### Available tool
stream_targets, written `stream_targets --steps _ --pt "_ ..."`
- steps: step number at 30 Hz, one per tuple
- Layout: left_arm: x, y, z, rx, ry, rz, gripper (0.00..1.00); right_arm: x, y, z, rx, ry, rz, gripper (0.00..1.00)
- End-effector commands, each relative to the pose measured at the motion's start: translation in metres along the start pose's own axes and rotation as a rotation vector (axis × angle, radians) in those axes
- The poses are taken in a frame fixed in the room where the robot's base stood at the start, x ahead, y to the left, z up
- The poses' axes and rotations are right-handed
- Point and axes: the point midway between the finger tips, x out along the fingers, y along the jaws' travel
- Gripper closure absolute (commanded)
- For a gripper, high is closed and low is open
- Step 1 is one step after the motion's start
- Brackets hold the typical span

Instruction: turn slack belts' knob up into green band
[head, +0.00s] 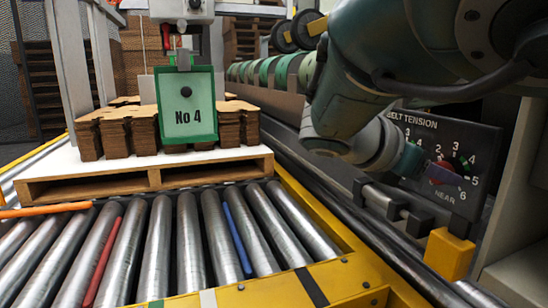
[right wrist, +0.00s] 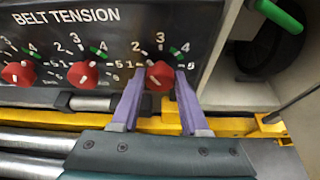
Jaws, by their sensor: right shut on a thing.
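The dark BELT TENSION panel (head: 482,145) stands at the right in the head view and fills the upper left of the right wrist view (right wrist: 190,22). The wrist view shows a red left knob (right wrist: 18,73), a red middle knob (right wrist: 83,74) and a red right knob (right wrist: 160,75). Each has a numbered dial with a green band near 4. My right gripper (right wrist: 160,88) has its purple fingers on either side of the right knob and is shut on it. In the head view the gripper (head: 445,174) covers part of that dial. The knobs' exact pointer settings are hard to read. My left gripper is out of view.
A pale cabinet wall (right wrist: 215,45) stands close right of the held knob.

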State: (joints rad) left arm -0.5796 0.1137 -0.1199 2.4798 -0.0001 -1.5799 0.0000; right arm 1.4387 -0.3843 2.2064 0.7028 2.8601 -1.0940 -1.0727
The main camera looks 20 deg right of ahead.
Motion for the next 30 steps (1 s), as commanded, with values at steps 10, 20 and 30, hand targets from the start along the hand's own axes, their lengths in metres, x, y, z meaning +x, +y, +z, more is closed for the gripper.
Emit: stream_targets --steps 10,20,30 --pt "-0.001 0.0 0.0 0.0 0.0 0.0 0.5 0.0 0.0 0.0 0.002 0.0 0.001 1.0" --pt "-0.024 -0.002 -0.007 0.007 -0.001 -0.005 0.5 -0.002 -0.001 0.004 0.1 0.001 0.042 1.0" --pt "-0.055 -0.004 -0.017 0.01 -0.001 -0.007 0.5 -0.001 -0.003 0.003 0.33 0.001 0.138 1.0"
